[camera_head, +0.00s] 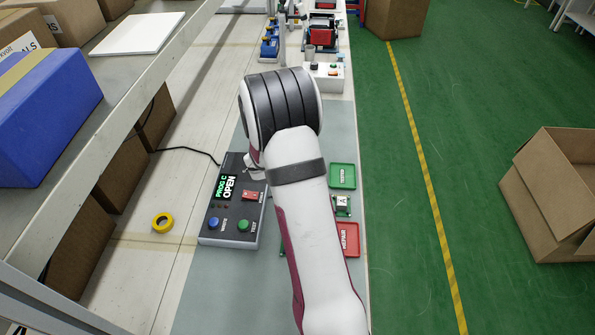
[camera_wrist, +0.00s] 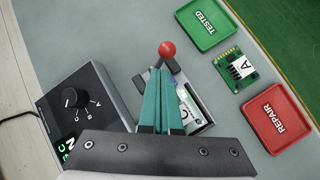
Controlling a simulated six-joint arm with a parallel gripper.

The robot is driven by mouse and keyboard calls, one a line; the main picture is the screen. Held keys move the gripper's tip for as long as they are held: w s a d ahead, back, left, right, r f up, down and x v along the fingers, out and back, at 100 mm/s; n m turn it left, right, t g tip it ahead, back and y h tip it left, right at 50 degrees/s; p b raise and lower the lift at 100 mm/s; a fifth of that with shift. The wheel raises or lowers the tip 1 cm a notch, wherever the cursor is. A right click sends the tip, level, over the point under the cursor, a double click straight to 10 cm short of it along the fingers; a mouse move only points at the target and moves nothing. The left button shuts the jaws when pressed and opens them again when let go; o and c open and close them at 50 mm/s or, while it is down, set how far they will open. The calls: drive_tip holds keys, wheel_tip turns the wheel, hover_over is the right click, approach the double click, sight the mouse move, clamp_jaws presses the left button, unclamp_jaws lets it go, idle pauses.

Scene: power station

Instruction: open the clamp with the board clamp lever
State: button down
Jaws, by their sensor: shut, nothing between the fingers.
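In the wrist view, the board clamp lever (camera_wrist: 167,49) shows as a red ball knob just beyond my fingertips. My gripper (camera_wrist: 160,72) has its teal fingers shut with nothing between them, pointing at the lever. I cannot tell whether they touch it. Below and partly hidden by my fingers is the clamp fixture (camera_wrist: 208,124), with part of a board or label showing in it. In the head view my arm hides the clamp, the lever and most of my gripper.
A dark control box (camera_head: 233,205) with a lit display reading "PROG C OPEN" stands left of the clamp. To the right are a green TESTED tray (camera_wrist: 209,22), a green circuit board marked A (camera_wrist: 235,68) and a red REPAIR tray (camera_wrist: 277,119). Yellow tape (camera_head: 162,222) lies left.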

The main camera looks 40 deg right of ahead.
drive_tip(key=a, duration=0.3)
drive_tip(key=shift+s+a+r, duration=0.1)
drive_tip(key=shift+s+r, duration=0.25)
drive_tip(key=s+a+r+m+g, duration=0.1)
drive_tip(key=s+a+r+m, duration=0.7)
drive_tip(key=r, duration=0.4)
drive_tip(key=s+a+r+m+g+y, duration=0.2)
drive_tip(key=s+a+m+y, duration=0.6)
drive_tip(key=s+a+m, duration=0.8)
drive_tip(key=s+a+r, duration=0.1)
drive_tip(key=s+a, duration=0.1)
drive_tip(key=a, duration=0.1)
drive_tip(key=shift+s+a+m+y, duration=0.2)
drive_tip(key=shift+m+y, duration=0.1)
drive_tip(key=shift+y, duration=0.1)
drive_tip(key=c, duration=1.6)
unclamp_jaws()
drive_tip(key=shift+d, duration=0.1)
